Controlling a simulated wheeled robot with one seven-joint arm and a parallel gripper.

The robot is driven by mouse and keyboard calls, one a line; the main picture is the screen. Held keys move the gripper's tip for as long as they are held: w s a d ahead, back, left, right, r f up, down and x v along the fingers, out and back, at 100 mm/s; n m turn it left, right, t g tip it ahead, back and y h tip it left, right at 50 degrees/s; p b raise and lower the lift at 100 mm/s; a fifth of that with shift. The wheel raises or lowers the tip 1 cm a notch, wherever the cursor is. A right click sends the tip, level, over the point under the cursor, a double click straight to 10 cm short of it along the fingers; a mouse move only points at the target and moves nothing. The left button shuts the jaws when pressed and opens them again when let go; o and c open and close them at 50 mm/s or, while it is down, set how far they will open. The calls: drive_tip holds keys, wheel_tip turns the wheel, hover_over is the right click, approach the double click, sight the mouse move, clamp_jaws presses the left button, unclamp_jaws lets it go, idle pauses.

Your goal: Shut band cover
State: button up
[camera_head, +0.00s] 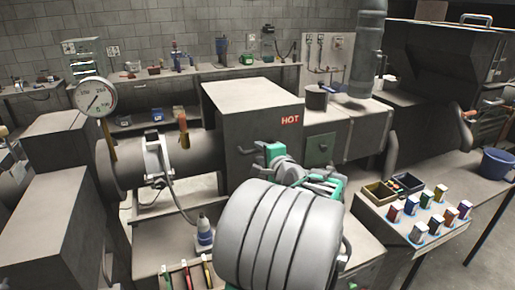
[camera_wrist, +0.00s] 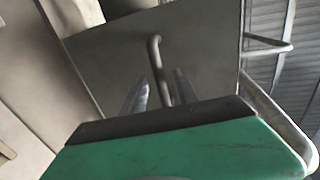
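The band cover appears to be the grey box (camera_head: 262,105) with the red HOT label, over the barrel in the middle of the head view. In the wrist view its flat grey panel (camera_wrist: 205,50) fills the upper middle, with a bent bar handle (camera_wrist: 155,55) on it. My gripper (camera_head: 257,148) is at the lower front of the box. In the wrist view my gripper (camera_wrist: 160,92) has its two fingers apart, one on each side of the handle's lower end. Gaps show beside the bar, so the fingers do not look closed on it. The handle's far end is hidden.
A gauge (camera_head: 95,96) stands on the left by the barrel (camera_head: 190,155). A table (camera_head: 440,245) with bins and several coloured blocks is at the right. A blue bucket (camera_head: 497,163) stands far right. A bottle (camera_head: 205,232) is lower left of centre. My arm hides the lower middle.

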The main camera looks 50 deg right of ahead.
drive_tip(key=shift+x, duration=1.45)
drive_tip(key=shift+c, duration=0.5)
clamp_jaws()
